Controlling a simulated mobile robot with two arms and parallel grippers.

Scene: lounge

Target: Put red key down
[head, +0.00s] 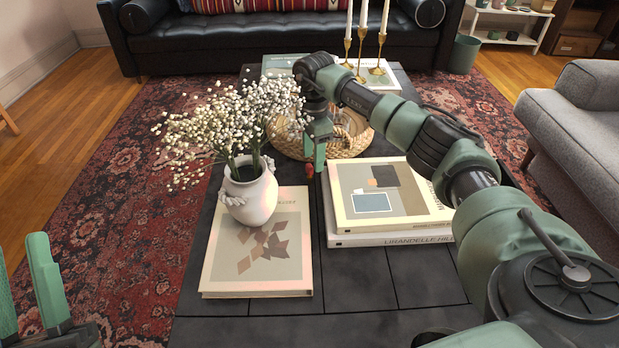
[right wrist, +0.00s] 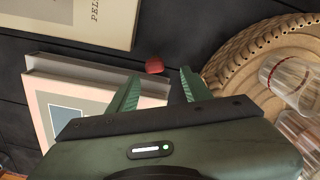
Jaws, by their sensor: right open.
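The red key (head: 309,168) is a small red piece beside my right gripper's fingertips in the head view. In the right wrist view the red key (right wrist: 154,66) shows against the dark table, just past the fingertips. My right gripper (head: 316,158) points down over the coffee table (head: 350,290). Its fingers are spread in the right wrist view (right wrist: 158,82), with no object clamped between them. I cannot tell whether the key touches the table or a finger. My left gripper (head: 30,280) is open and empty at the lower left, away from the table.
A white vase (head: 250,200) with flowers stands on a book (head: 215,275) left of my right gripper. Stacked books (head: 390,240) lie to the right. A woven tray (right wrist: 222,82) with glasses is close by. Candlesticks (head: 361,70) stand behind. The front tabletop is bare.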

